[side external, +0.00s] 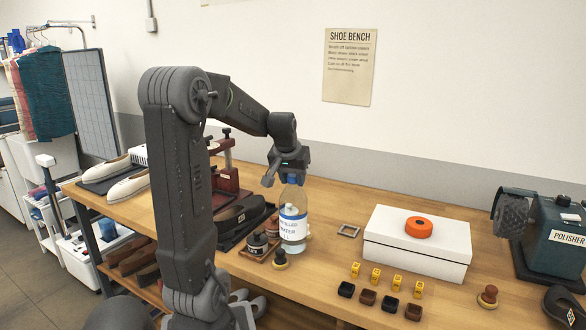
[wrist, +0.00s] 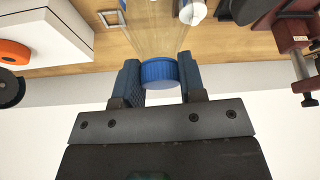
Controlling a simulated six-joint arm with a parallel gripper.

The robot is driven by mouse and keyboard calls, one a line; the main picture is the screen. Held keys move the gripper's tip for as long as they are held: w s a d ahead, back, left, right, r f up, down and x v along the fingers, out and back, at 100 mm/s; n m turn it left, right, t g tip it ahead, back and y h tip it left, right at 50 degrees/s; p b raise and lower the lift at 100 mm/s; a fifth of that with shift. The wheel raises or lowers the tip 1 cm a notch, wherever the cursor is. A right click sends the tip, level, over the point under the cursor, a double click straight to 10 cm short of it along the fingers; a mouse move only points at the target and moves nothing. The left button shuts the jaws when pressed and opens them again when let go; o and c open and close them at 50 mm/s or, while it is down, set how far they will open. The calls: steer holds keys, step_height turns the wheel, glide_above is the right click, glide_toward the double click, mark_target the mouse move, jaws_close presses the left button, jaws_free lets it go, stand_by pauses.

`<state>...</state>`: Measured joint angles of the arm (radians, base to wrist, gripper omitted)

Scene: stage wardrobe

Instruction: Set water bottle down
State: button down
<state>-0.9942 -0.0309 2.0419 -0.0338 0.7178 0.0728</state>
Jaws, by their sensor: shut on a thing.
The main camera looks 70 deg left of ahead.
steer(key=shift+f, duration=0.5)
steer(key=c, duration=0.7)
jaws_free()
steer(key=shift+f, duration=0.15)
steer(key=v, duration=1.1)
steer(key=w+d+f+m+t+h, duration=0.1)
steer(key=w+d+m, duration=0.15)
steer(key=d, duration=0.55)
steer(key=w+d+m+t, duration=0.1)
steer(key=d+m, duration=0.2)
steer(key=d, duration=0.6)
steer(key=s+d+f+m+h, duration=0.1)
steer(key=s+d+f+m, duration=0.1)
steer(key=d, duration=0.5)
steer(key=s+d+f+m+h, duration=0.1)
steer(key=s+d+f+m, duration=0.2)
steer(key=d, duration=0.4)
steer(key=shift+s+f+t+h, duration=0.4)
steer(key=shift+s+f, duration=0.1)
steer(key=shift+s, duration=0.1)
